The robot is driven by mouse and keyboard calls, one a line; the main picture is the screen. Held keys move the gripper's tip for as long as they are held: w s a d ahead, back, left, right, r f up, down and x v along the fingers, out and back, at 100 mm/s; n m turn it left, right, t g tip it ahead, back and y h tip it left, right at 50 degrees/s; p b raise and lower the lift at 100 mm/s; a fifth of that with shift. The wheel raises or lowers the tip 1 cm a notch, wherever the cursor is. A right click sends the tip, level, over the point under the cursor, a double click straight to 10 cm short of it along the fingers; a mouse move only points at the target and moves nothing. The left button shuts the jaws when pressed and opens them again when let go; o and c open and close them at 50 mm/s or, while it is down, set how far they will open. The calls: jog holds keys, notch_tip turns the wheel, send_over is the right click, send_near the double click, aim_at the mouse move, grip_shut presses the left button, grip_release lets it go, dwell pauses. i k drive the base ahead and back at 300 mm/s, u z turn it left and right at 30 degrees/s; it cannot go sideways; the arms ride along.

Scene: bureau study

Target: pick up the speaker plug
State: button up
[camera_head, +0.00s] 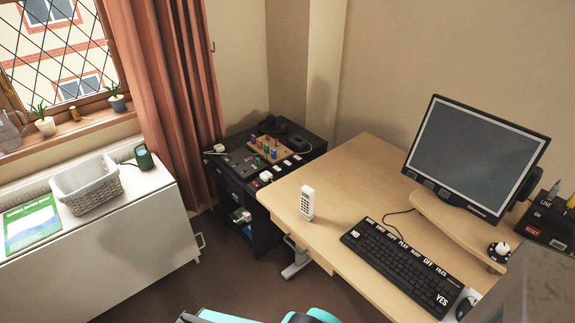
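Several small white plug-like pieces lie on top of the black cabinet in the back corner. One white piece (266,177) is near the cabinet's front edge, beside a small red spot. Another white piece (219,148) is at its left end. I cannot tell which of them is the speaker plug; they are too small to make out. My gripper is not in view. Teal and dark parts show at the bottom edge, but no fingertips can be seen.
The black cabinet (248,207) also bears a wooden board with coloured pegs (270,149). The wooden desk (340,235) holds a white phone (307,203), a keyboard (402,265) and a monitor (475,155). A white basket (88,185) stands on the left unit. Carpet shows between them.

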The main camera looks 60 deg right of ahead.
aim_at(286, 165)
jog(key=u, duration=0.05)
jog(key=i, duration=1)
jog(key=z, duration=0.05)
